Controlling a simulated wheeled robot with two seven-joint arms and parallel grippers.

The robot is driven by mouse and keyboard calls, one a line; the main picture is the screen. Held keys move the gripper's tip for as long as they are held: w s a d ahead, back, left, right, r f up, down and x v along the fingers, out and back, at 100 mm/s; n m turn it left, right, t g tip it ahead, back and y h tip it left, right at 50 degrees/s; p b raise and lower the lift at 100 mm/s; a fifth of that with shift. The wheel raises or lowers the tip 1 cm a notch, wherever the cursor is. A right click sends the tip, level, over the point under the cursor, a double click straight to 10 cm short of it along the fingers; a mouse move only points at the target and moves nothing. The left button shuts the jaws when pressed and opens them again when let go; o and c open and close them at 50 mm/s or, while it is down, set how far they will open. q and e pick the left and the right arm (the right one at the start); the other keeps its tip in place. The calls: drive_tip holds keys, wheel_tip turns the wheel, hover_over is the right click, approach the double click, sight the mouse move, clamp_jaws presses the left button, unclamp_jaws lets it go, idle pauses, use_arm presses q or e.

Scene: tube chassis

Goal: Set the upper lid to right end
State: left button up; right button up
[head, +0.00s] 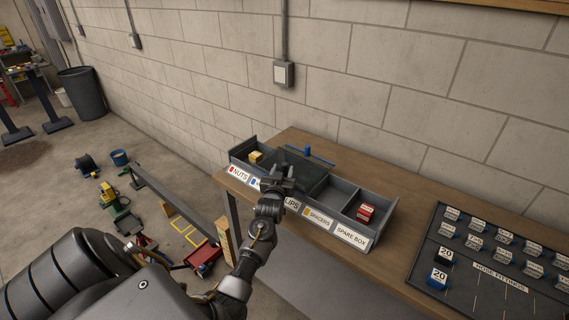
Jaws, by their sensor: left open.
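A long grey parts bin (345,187) stands on the wooden bench against the wall, with labelled compartments along its front. A dark see-through lid (305,170) appears to cover the middle compartments. A blue knob and thin blue bar (320,160) show at its back edge; I cannot tell whether they belong to this lid or to another one. My left gripper (277,180) is open above the bin's front edge, left of its middle, and hides part of the labels and lid. I cannot tell whether it touches the lid. My right gripper is out of view.
A yellow block (256,156) lies in the left end compartment and a red box (365,212) in the right end one. A black hose-fittings board (470,250) lies on the bench at the right. Bench wood between them is clear.

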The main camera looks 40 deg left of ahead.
sight(284, 167)
use_arm(q)
drive_tip(key=shift+x, duration=1.9)
clamp_jaws()
